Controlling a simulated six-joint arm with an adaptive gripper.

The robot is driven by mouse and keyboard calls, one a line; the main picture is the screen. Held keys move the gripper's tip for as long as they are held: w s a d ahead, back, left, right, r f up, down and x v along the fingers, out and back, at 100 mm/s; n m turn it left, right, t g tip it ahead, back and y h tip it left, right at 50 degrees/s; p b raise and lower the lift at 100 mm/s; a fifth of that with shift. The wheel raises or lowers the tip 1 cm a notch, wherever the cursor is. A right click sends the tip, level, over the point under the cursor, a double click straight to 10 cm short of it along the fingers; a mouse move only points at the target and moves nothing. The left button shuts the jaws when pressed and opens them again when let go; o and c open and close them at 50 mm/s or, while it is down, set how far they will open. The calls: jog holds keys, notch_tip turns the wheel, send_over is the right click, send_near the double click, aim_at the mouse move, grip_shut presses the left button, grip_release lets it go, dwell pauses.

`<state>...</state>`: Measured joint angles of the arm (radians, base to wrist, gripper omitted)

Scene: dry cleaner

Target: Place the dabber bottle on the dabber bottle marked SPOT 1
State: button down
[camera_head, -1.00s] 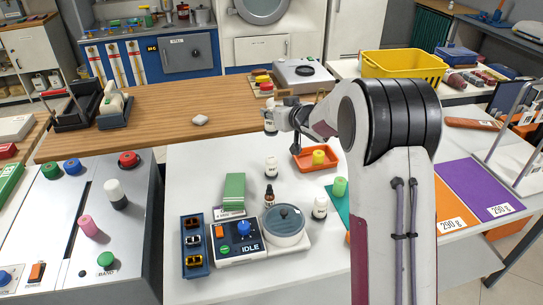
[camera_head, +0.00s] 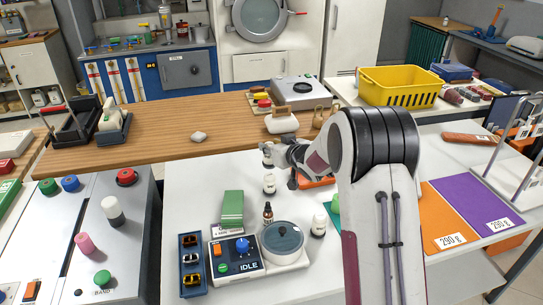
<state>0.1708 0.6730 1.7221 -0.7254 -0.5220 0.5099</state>
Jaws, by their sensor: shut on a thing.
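My gripper (camera_head: 274,151) is shut on a dabber bottle (camera_head: 267,158), white with a dark band. In the picture it is just above a similar standing bottle (camera_head: 269,185) on the white table. I cannot tell whether the two touch or the held one is behind. Another white dabber bottle (camera_head: 319,224) stands upright beside the grey round pot. The labels are too small to read, so I cannot tell which bottle is SPOT 1.
A dark dropper bottle (camera_head: 268,215), a green block (camera_head: 232,210) and the IDLE device (camera_head: 236,258) stand in front. An orange tray (camera_head: 318,183) is partly hidden by my arm. The white table (camera_head: 195,195) is clear at the left.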

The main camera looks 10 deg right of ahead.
jog(key=shift+f, duration=1.85)
jog(key=shift+f, duration=0.1)
jog(key=c, duration=1.6)
grip_release()
jog(key=shift+v, duration=6.05)
jog(key=shift+r, duration=0.2)
